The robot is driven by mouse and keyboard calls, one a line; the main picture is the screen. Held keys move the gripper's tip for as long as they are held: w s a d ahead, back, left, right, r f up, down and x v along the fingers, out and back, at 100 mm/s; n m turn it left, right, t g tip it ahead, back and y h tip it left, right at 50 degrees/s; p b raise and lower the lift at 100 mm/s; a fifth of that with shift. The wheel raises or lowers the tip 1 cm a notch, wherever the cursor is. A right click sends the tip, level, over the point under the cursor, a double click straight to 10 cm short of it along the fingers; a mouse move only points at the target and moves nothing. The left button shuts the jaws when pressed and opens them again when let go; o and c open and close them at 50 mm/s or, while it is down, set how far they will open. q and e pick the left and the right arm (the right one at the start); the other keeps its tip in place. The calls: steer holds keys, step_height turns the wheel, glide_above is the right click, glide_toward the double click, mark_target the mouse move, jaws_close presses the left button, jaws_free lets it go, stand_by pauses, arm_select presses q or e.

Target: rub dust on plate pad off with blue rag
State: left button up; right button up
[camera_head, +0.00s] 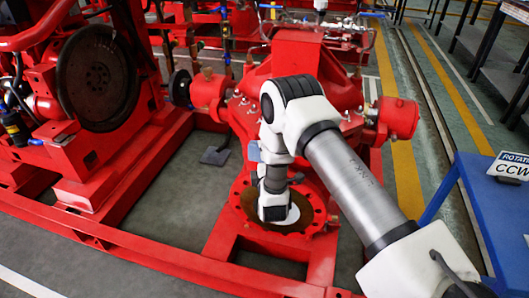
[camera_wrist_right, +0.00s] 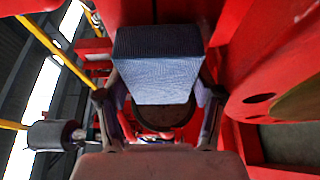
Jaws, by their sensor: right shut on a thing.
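My right gripper (camera_wrist_right: 160,84) is shut on the blue rag (camera_wrist_right: 158,62), a thick folded block that sticks out past the fingers in the right wrist view. In the head view my arm hides most of the gripper; a small blue-grey patch beside the wrist may be the rag. The plate pad (camera_head: 249,204) is a round brownish face inside a red ring with bolt holes, below my right wrist. Part of it shows at the right edge of the wrist view (camera_wrist_right: 303,101). The rag appears apart from it. A pale disc beside my wrist may be dust; I cannot tell. My left gripper is not in view.
The red pumpset frame (camera_head: 150,235) surrounds the pad. A large dark flywheel disc (camera_head: 97,78) stands at the left. Red machine housings rise behind the pad. A blue table (camera_head: 490,205) with a sign (camera_head: 510,167) stands at the right. Grey floor is open at the lower left.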

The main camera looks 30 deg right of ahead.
steer(key=s+a+p, duration=0.2)
steer(key=s+a, duration=0.3)
steer(key=a, duration=0.1)
stand_by(0.6)
steer(key=a+r+n+t+y, duration=0.25)
steer(key=a+n+y, duration=0.4)
steer(key=a, duration=0.75)
steer(key=s+r+y+p, duration=0.1)
steer(key=r+p, duration=0.9)
steer(key=r, duration=0.1)
steer(key=s+r+m+p, duration=0.1)
steer(key=s+r+p, duration=0.1)
steer(key=r+p, duration=0.9)
steer(key=shift+s+r+y, duration=0.25)
steer(key=shift+r+y, duration=0.1)
steer(key=shift+r, duration=0.2)
steer(key=shift+g, duration=0.25)
